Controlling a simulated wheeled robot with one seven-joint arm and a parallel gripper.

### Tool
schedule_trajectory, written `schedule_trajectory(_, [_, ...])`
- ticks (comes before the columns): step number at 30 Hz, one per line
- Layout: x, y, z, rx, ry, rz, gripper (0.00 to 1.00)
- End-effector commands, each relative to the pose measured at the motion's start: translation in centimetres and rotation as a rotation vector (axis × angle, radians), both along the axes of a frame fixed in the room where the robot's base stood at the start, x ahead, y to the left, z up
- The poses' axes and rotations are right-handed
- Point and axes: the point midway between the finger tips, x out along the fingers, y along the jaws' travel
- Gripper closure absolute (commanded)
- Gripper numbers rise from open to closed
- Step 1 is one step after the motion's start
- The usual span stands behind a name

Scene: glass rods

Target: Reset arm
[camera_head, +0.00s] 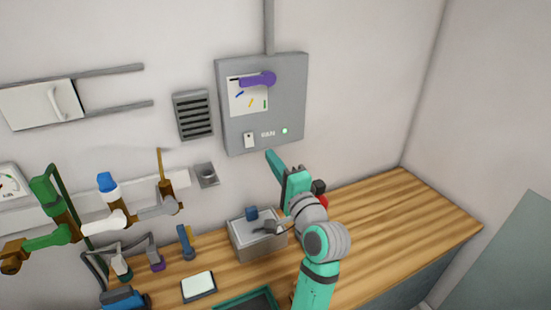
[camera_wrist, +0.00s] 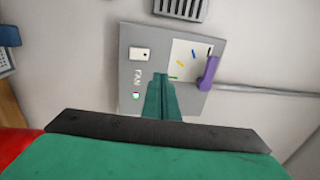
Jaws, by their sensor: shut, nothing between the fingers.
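My gripper (camera_head: 272,156) is at the end of my teal and grey arm, raised above the wooden bench and just below the fan control box (camera_head: 293,103) on the wall. In the wrist view the teal fingers of my gripper (camera_wrist: 161,78) are together with nothing between them, pointing at the lower edge of the fan box (camera_wrist: 133,75). The box has a purple lever (camera_head: 257,79), a white switch (camera_head: 249,141) and a lit green light (camera_head: 285,131). The lever also shows in the wrist view (camera_wrist: 208,74).
The wooden bench (camera_head: 425,213) is clear on the right. A grey box (camera_head: 240,240) with a blue knob stands left of my arm. A teal-rimmed tray (camera_head: 228,302), a white pad (camera_head: 198,286) and piping with a green valve (camera_head: 45,190) are at the left. A vent (camera_head: 193,115) is on the wall.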

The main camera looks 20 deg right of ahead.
Motion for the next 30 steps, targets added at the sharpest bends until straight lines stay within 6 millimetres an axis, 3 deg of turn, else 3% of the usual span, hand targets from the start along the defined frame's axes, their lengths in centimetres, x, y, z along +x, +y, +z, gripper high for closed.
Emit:
schedule_trajectory(10, [-0.1,-0.4,-0.2,-0.001,0.002,-0.008,1.00])
schedule_trajectory(14, [-0.3,0.0,-2.2,-0.020,0.018,-0.022,1.00])
schedule_trajectory(23, [-2.8,2.9,-13.3,-0.183,0.102,-0.106,1.00])
schedule_trajectory(30, [-6.9,5.7,-21.3,-0.357,0.172,-0.156,1.00])
